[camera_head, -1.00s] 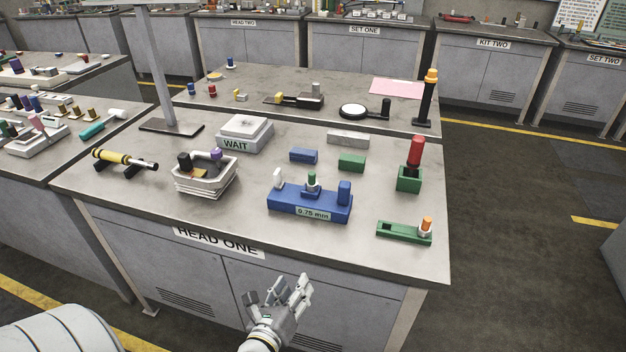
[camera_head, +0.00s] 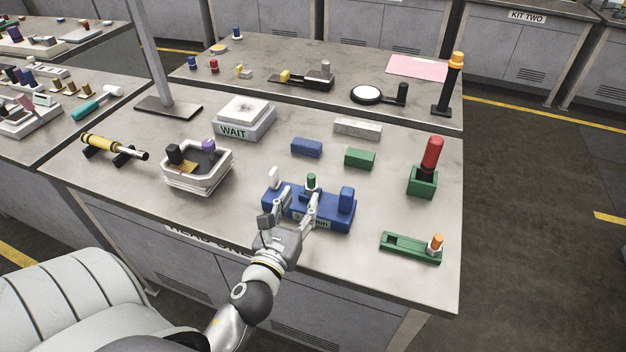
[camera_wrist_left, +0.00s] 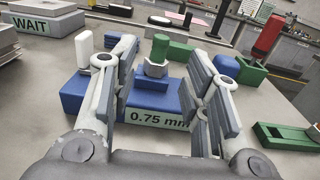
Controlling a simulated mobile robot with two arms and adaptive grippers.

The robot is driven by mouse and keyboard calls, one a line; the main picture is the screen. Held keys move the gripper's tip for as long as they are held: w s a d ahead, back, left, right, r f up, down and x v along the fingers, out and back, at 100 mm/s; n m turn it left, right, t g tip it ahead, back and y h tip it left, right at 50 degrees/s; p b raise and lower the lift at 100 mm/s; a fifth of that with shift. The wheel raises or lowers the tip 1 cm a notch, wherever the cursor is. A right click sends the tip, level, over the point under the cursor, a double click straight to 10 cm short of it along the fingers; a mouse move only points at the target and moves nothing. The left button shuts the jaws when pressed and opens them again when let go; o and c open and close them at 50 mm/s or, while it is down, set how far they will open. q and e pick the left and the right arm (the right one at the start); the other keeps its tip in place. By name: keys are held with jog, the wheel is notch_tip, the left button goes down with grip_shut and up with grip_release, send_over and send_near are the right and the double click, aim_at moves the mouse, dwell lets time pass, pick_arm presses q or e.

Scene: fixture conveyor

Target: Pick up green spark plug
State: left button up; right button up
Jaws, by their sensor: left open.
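The green spark plug (camera_head: 311,184) stands upright in the middle of the blue fixture block (camera_head: 340,220), between a white peg and a blue peg. In the left wrist view the green plug (camera_wrist_left: 159,50) has a pale hex collar and sits ahead of the fingers, roughly between them. My left gripper (camera_head: 294,200) is open at the front edge of the blue block, its fingers reaching over the block's near side. In the left wrist view the open fingers (camera_wrist_left: 160,95) frame the "0.75 mm" label, with nothing held between them. My right gripper is not in view.
A green holder (camera_head: 422,183) with a red-handled tool and a green tray (camera_head: 405,247) with an orange-tipped plug stand to the right. A white basket (camera_head: 198,186) stands left. Small blue (camera_head: 306,147) and green (camera_head: 359,158) blocks lie behind. The table's right front corner is clear.

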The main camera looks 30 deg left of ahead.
aim_at(310, 181)
pick_arm(q)
jog(key=shift+x, duration=1.1)
jog(key=shift+w, duration=0.35)
jog(key=w, duration=0.1)
jog(key=w+p, duration=0.1)
jog(key=w+a+r+p, duration=0.1)
jog(key=shift+w+a+f, duration=0.1)
jog(key=shift+w, duration=0.35)
jog(key=shift+w+a+f, duration=0.1)
jog(key=shift+w+f, duration=0.05)
jog(key=shift+w, duration=0.55)
jog(key=shift+s, duration=0.1)
jog(key=shift+c, duration=0.3)
jog(key=c, duration=0.8)
jog(key=shift+c, duration=0.2)
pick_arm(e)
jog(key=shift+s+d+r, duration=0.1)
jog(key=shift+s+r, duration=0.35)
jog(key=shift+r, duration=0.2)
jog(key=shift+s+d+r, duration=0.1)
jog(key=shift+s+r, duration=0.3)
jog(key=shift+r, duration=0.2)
pick_arm(q)
jog(key=shift+r, duration=0.1)
